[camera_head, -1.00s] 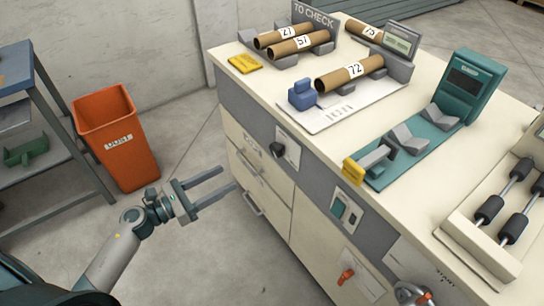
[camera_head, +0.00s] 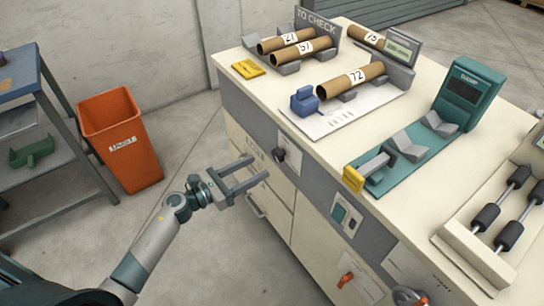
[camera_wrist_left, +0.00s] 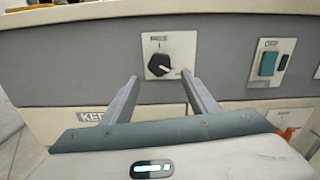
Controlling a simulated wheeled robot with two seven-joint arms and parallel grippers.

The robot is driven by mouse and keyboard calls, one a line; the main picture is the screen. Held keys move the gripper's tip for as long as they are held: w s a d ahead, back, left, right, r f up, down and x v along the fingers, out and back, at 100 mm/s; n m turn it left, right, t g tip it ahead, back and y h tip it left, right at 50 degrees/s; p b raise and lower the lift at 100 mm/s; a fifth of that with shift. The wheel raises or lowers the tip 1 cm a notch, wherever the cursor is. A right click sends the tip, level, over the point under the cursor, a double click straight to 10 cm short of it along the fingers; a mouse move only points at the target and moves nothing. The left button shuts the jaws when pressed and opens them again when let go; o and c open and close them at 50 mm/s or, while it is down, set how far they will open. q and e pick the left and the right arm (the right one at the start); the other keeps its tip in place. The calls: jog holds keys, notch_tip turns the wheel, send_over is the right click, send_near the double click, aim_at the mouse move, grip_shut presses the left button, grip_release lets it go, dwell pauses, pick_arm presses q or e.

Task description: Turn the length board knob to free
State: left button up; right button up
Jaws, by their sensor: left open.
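A black knob (camera_head: 280,155) on a white plate is set in the grey front band of the cream cabinet. In the left wrist view the knob (camera_wrist_left: 160,65) shows nearly face on, its pointer tilted to the lower right; the small print on its plate is too blurred to read surely. My left gripper (camera_head: 259,167) is open and empty, its fingers pointing at the cabinet front just short of the knob. In the left wrist view the fingertips (camera_wrist_left: 160,76) stand either side of the knob, slightly below it, apparently apart from it.
A green switch (camera_head: 340,212) and a red handle (camera_head: 346,279) sit further right on the cabinet front. Drawers lie below the knob. Numbered tubes (camera_head: 353,81) rest on top. An orange bin (camera_head: 122,150) and a shelf rack (camera_head: 52,205) stand left.

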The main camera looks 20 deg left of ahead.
aim_at(275, 157)
pick_arm(q)
jog(key=p+x, duration=0.1)
jog(key=x, duration=0.6)
jog(key=shift+w+d, duration=0.15)
jog(key=shift+c, duration=0.6)
jog(key=c, duration=1)
